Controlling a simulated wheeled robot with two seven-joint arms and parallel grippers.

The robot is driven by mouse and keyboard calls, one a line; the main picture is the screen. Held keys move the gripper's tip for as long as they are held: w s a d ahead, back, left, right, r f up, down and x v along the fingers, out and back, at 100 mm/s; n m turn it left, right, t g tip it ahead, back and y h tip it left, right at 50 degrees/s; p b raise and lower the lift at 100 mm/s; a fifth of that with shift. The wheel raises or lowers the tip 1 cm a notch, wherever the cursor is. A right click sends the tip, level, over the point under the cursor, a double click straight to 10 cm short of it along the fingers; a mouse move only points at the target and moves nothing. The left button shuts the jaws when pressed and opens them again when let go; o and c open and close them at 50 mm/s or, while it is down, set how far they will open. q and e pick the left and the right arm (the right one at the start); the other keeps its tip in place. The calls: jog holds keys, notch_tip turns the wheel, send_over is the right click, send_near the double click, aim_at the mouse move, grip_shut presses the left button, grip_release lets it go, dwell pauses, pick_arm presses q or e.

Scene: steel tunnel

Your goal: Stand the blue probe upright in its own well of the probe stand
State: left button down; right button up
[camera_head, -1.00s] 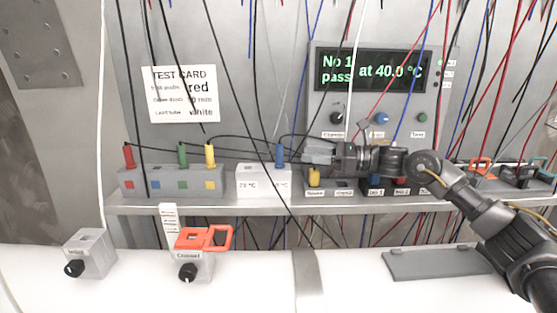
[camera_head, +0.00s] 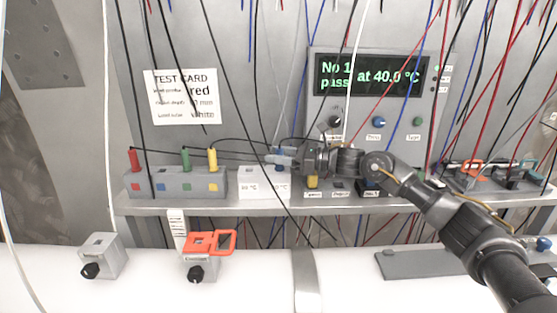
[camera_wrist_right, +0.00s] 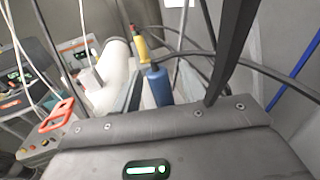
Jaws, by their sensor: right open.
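The blue probe (camera_head: 281,156) stands in the white block (camera_head: 252,187) on the shelf, partly hidden by my right gripper (camera_head: 283,161). In the right wrist view the blue probe (camera_wrist_right: 158,86) appears upright between the open fingers of the gripper (camera_wrist_right: 172,75); whether a finger touches it I cannot tell. The grey probe stand (camera_head: 174,190) is left of the white block. It holds the red probe (camera_head: 134,158), green probe (camera_head: 186,158) and yellow probe (camera_head: 212,158). Its place above the blue square (camera_head: 160,187) is empty. My left gripper is out of view.
Thin cables hang before the shelf and trail from the probes. A display unit (camera_head: 368,90) is behind my right arm. Below, a grey box with a knob (camera_head: 101,255) and a box with an orange frame (camera_head: 202,262) stand on the white surface.

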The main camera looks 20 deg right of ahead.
jog(key=shift+d, duration=0.15)
jog(key=shift+c, duration=1.3)
grip_shut()
jog(key=shift+r, duration=0.1)
